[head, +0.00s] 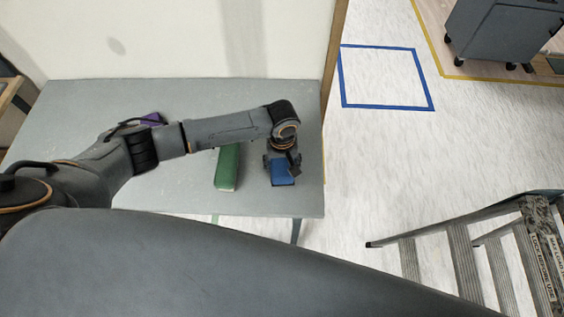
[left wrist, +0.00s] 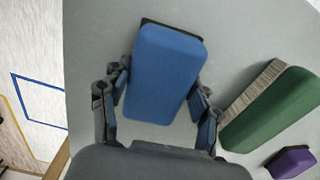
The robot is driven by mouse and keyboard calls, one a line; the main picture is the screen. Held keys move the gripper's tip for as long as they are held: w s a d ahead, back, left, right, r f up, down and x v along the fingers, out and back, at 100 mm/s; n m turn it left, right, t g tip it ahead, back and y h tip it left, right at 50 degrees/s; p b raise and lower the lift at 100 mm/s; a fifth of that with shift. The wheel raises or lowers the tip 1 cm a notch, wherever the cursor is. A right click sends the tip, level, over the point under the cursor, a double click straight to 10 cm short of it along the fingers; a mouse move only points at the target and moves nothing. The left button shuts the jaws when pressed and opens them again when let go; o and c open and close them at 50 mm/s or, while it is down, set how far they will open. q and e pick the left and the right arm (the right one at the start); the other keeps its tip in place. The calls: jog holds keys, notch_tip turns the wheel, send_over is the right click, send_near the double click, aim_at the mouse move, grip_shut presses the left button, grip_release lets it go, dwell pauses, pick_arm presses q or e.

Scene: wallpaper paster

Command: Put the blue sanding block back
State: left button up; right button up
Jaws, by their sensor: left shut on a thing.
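The blue sanding block (head: 283,174) is at the right side of the grey table (head: 180,193), near its front right corner. My left gripper (head: 281,160) is above it, pointing down, with its fingers on either side of the block. In the left wrist view the blue block (left wrist: 163,72) sits between the two fingers of my left gripper (left wrist: 158,100), which is shut on it. I cannot tell whether the block touches the table. My right gripper is not in view.
A green block (head: 228,167) lies left of the blue one, and a purple block (head: 152,118) lies farther left behind my arm. A stepladder (head: 462,255) stands right of the table. A blue tape square (head: 387,106) marks the open floor. A grey cabinet (head: 500,32) stands beyond.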

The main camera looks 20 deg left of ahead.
pick_arm(q)
jog(key=shift+f, duration=0.1)
jog(key=shift+f, duration=0.15)
jog(key=o, duration=1.2)
jog(key=shift+c, duration=0.2)
